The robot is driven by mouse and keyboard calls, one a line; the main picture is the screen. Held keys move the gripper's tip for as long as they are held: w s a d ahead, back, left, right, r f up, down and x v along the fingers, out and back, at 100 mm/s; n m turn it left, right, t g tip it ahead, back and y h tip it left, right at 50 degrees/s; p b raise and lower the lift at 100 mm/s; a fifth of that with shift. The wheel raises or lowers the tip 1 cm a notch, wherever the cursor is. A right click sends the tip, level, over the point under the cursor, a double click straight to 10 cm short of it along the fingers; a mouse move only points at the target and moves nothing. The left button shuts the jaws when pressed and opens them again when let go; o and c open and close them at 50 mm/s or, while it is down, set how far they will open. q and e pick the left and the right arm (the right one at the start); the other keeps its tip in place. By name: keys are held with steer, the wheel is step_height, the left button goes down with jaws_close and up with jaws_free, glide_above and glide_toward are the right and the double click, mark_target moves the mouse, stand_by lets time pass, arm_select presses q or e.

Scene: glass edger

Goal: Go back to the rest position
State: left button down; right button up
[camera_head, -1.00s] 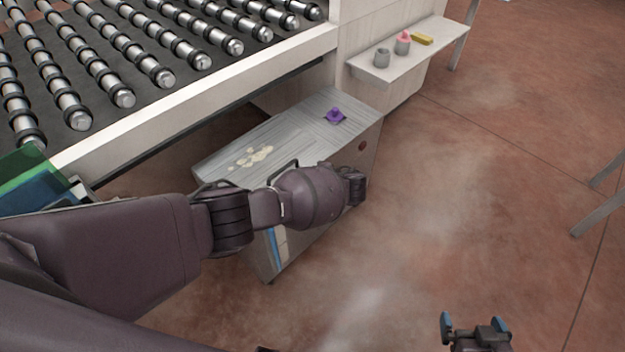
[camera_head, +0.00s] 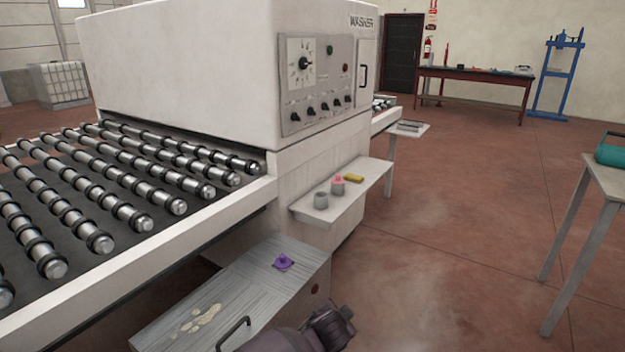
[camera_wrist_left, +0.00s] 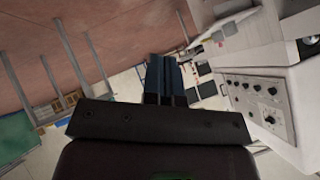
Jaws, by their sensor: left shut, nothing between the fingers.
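My left gripper (camera_wrist_left: 164,78) shows in the left wrist view, its two dark blue fingers together with nothing between them. It points out over the room, clear of any surface, and the picture there is tilted. In the head view only a dark part of my arm (camera_head: 300,338) shows at the bottom edge, in front of the low grey cabinet; no gripper fingers are visible there. My right gripper is in neither current view.
The washer (camera_head: 210,70) with its roller conveyor (camera_head: 90,190) fills the left. The cabinet (camera_head: 250,300) bears a purple object (camera_head: 283,262). A small shelf (camera_head: 370,185) holds two cups and a yellow item. A table (camera_head: 610,180) stands right. Floor between is clear.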

arm_select(q)
steer(key=s+a+r+n+t+h, duration=0.1)
steer(key=s+a+r+n+t, duration=0.15)
steer(key=s+a, duration=0.6)
steer(key=s+a+r+n+t+h, duration=0.1)
steer(key=s+a+r+n+t, duration=0.25)
steer(key=a, duration=0.75)
steer(key=s+a+f+n+g+y, duration=0.2)
steer(key=s+a+f, duration=0.3)
steer(key=s, duration=0.5)
steer(key=s+a+f+n+g+y, duration=0.1)
steer(key=s+a+f+g+y, duration=0.1)
steer(key=s+a+f, duration=0.4)
steer(key=s+a, duration=0.3)
steer(key=s, duration=0.2)
steer(key=shift+s+f+n+y, duration=0.2)
steer(key=shift+n+y, duration=0.2)
steer(key=shift+a, duration=0.1)
